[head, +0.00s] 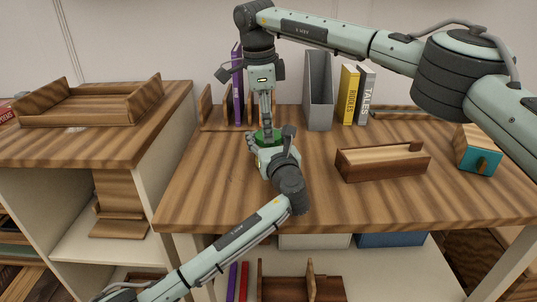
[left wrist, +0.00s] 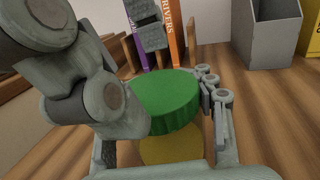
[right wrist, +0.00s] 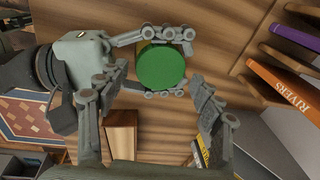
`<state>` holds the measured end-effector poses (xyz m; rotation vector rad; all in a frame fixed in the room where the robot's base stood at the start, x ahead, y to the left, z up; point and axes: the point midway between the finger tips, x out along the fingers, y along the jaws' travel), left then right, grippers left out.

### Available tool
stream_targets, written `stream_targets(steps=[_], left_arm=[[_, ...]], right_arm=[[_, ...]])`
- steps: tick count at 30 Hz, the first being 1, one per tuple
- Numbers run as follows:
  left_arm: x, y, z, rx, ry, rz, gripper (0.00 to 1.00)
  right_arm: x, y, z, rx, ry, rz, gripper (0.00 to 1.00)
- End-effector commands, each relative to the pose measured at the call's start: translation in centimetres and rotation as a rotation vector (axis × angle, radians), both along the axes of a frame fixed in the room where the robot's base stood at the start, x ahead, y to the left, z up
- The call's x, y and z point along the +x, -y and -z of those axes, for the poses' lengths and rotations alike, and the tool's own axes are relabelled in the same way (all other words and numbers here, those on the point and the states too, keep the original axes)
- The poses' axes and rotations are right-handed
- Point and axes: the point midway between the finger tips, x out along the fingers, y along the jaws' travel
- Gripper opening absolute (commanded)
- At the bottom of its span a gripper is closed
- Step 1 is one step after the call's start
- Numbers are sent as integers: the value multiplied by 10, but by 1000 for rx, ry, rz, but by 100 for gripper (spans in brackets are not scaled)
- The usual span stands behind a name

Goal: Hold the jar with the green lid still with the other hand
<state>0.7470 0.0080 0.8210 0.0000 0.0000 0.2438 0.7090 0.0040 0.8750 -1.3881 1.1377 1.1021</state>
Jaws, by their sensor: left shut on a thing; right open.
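The jar with the green lid (head: 268,136) stands on the plank table, partly hidden by my grippers. In the left wrist view its green lid (left wrist: 172,103) sits above a yellow body (left wrist: 172,150). My left gripper (head: 268,147) is shut on the jar, its fingers on either side. The right wrist view shows those fingers at two opposite sides of the green lid (right wrist: 162,68). My right gripper (head: 266,124) points down from above, open, with its fingers apart over the lid. It does not grip the lid.
A bookend rack with a purple book (head: 238,90) stands behind the jar. A grey file holder (head: 318,92) and a yellow book (head: 348,94) are to its right. An open wooden box (head: 382,164) and a teal-fronted wooden object (head: 478,152) lie further right. The table's front left is clear.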

Motion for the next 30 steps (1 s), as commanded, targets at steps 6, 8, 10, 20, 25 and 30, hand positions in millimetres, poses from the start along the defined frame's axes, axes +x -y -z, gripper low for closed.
stream_targets(steps=[6,8,10,20,25,30], left_arm=[[0,0,0,0,0,0,0],[0,0,0,0,0,0,0],[0,0,0,0,0,0,0],[0,0,0,0,0,0,0],[0,0,0,0,0,0,0],[0,0,0,0,-1,0,0]], right_arm=[[3,1,19,0,-1,0,66],[3,2,20,0,0,-1,66],[3,2,21,0,0,-1,66],[3,2,21,0,0,-1,51],[3,2,21,0,-1,-1,30],[3,1,21,-1,-1,36,20]])
